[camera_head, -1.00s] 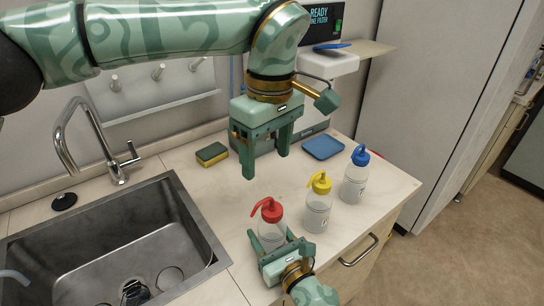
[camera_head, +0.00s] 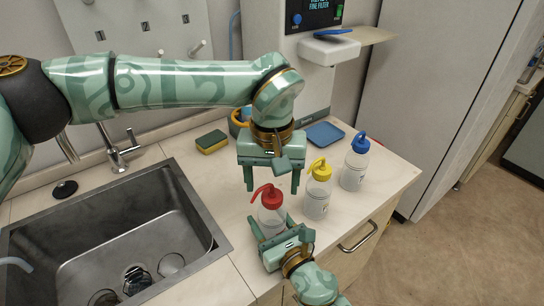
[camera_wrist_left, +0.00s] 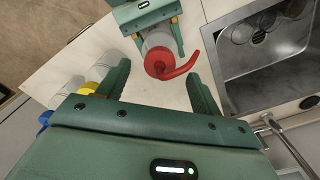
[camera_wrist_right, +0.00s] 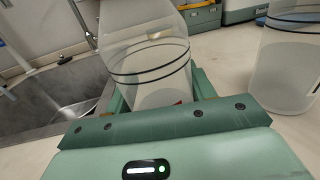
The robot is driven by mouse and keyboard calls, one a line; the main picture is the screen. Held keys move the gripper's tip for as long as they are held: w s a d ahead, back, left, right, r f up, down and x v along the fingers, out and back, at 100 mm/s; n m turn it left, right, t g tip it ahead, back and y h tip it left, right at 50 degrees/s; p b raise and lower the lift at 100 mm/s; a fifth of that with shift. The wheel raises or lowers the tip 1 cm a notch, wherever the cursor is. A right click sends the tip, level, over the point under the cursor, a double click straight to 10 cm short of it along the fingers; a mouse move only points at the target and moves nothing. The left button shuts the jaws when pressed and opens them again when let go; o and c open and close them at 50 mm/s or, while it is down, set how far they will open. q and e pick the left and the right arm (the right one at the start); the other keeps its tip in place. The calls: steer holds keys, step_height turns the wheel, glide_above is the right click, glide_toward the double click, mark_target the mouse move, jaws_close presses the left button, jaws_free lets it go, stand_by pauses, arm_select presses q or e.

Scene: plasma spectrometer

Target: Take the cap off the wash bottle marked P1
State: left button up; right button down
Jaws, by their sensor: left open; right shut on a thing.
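A clear wash bottle (camera_head: 271,220) with a red cap and bent spout (camera_head: 268,196) stands upright on the counter near the sink. My right gripper (camera_head: 281,234) is shut around its body, also seen in the right wrist view (camera_wrist_right: 152,90). My left gripper (camera_head: 272,188) is open and empty, pointing down above and behind the red cap. In the left wrist view the red cap (camera_wrist_left: 165,66) shows between the fingers' lines, near the tips and apparently untouched. A yellow-capped bottle (camera_head: 317,195) and a blue-capped bottle (camera_head: 355,168) stand to the right. I cannot read any P1 marking.
The sink (camera_head: 130,240) with several glass vessels lies left, with its tap (camera_head: 118,155) behind. A sponge (camera_head: 211,142) and a blue tray (camera_head: 325,134) lie at the back. The instrument (camera_head: 330,48) stands behind. The counter's right end is clear.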

mark_target(266, 195)
arm_select(q)
steer(key=shift+f, duration=1.35)
